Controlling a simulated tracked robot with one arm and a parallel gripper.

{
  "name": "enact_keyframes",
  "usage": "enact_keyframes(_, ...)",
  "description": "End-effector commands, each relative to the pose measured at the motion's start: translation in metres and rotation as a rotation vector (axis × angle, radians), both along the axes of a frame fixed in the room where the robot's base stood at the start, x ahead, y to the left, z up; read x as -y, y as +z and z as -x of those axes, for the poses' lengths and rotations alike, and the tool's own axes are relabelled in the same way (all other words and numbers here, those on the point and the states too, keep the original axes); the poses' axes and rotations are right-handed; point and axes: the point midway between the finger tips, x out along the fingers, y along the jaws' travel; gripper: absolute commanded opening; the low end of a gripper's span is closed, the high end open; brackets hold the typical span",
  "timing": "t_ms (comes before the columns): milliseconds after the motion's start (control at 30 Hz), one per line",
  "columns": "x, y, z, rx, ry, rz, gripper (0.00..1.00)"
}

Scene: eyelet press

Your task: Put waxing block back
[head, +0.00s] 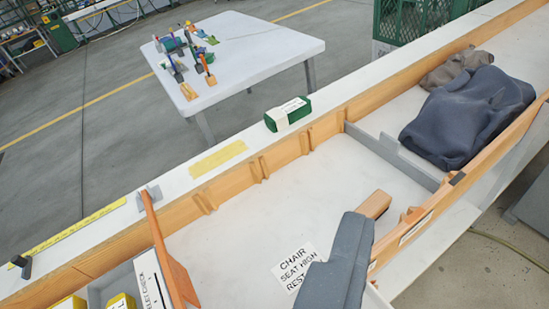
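A dark green block with a white label band (288,113) lies on the white ledge beyond the wooden rail; it may be the waxing block, but its label is too small to read. My gripper (357,222) seems to be the dark grey shape reaching in from the bottom, over the white tray floor. It is well apart from the green block. A small brown wooden piece (375,203) shows just beyond the grey tip. I cannot tell whether it is held or lies behind. The finger opening is hidden.
A yellow patch (217,158) marks the ledge left of the green block. Dark cloth (468,116) fills the right compartment behind a grey divider (390,155). A "CHAIR SEAT HIGH REST" label (294,267) lies on the tray floor. A white table (240,58) with coloured items stands beyond.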

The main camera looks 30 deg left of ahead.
Motion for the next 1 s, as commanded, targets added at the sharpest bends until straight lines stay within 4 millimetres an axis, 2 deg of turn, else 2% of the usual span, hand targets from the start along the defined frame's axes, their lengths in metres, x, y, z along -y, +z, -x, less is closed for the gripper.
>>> enact_keyframes(33,0.007,0.017,0.014,0.04,0.008,0.012,0.62)
enact_keyframes(100,0.014,0.033,0.028,0.078,0.015,0.028,0.62)
enact_keyframes(233,0.014,0.05,0.043,0.12,0.023,0.047,0.62)
enact_keyframes(667,0.013,0.058,0.045,0.128,0.025,0.051,0.62)
enact_keyframes(1000,0.013,0.106,0.044,0.127,0.025,0.051,0.62)
